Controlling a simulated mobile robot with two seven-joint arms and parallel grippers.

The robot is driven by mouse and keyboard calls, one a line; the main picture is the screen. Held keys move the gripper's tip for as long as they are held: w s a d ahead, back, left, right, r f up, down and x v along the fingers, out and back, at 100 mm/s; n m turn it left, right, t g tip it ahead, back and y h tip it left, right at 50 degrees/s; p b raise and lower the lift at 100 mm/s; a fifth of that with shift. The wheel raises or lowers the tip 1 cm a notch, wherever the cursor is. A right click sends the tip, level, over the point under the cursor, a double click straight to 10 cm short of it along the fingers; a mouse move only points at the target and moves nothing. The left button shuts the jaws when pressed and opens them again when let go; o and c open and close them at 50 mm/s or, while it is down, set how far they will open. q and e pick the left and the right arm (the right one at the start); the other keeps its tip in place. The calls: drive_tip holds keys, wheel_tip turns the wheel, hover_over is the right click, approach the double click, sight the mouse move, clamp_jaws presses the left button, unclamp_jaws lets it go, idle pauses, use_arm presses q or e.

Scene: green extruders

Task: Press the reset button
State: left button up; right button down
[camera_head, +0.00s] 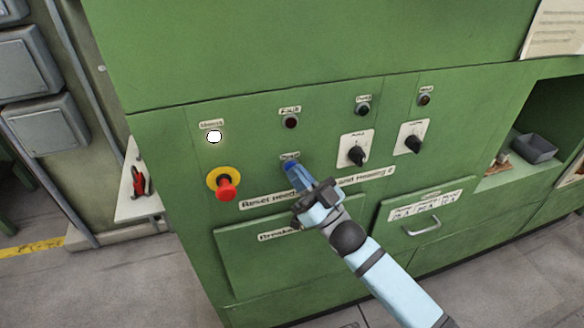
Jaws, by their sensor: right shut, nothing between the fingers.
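The green machine panel (250,160) fills the middle of the head view. A small label (289,156) sits on it, with my right gripper (297,172) just below. My right gripper is shut and empty, its blue fingertips at or very near the panel under this label. The control under the label, perhaps the reset button, is hidden behind the fingers. I cannot tell whether the fingertips touch it. My left gripper is not in view.
A red emergency stop (226,187) on a yellow base is left of the gripper. A lit white lamp (214,137) is above it. Two black rotary knobs (357,155) (413,143) are to the right. A drawer handle (423,228) sticks out lower right.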

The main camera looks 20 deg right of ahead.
drive_tip(key=shift+s, duration=0.8)
drive_tip(key=shift+p, duration=0.3)
drive_tip(key=shift+s+d+p, duration=0.15)
drive_tip(key=shift+s+p, duration=0.45)
drive_tip(key=shift+s, duration=1.9)
